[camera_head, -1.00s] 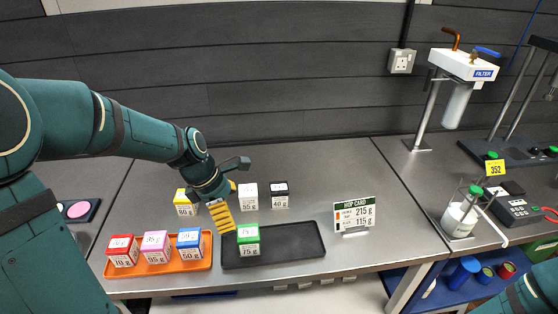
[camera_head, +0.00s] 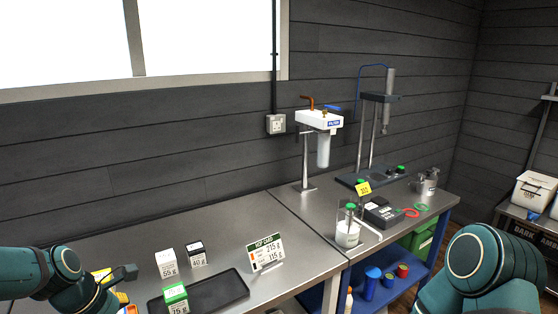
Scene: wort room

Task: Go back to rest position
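My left arm comes in low from the left edge. Its gripper (camera_head: 125,285) is at the lower left, near the hop boxes, with its fingers apart and nothing seen between them; its lower part is cut by the frame edge. My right arm shows as teal links at the lower right; its gripper is out of view. A green-topped 75 g box (camera_head: 175,298) sits on the black tray (camera_head: 222,291). A white 55 g box (camera_head: 166,263) and a black-topped 40 g box (camera_head: 197,253) stand behind the tray.
A hop card (camera_head: 265,252) stands right of the tray. Further right are a white filter on a stand (camera_head: 322,120), a jar with a green cap (camera_head: 347,232), a scale (camera_head: 384,214) and a steel pot (camera_head: 427,182). A blue lower shelf (camera_head: 385,292) holds coloured cans.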

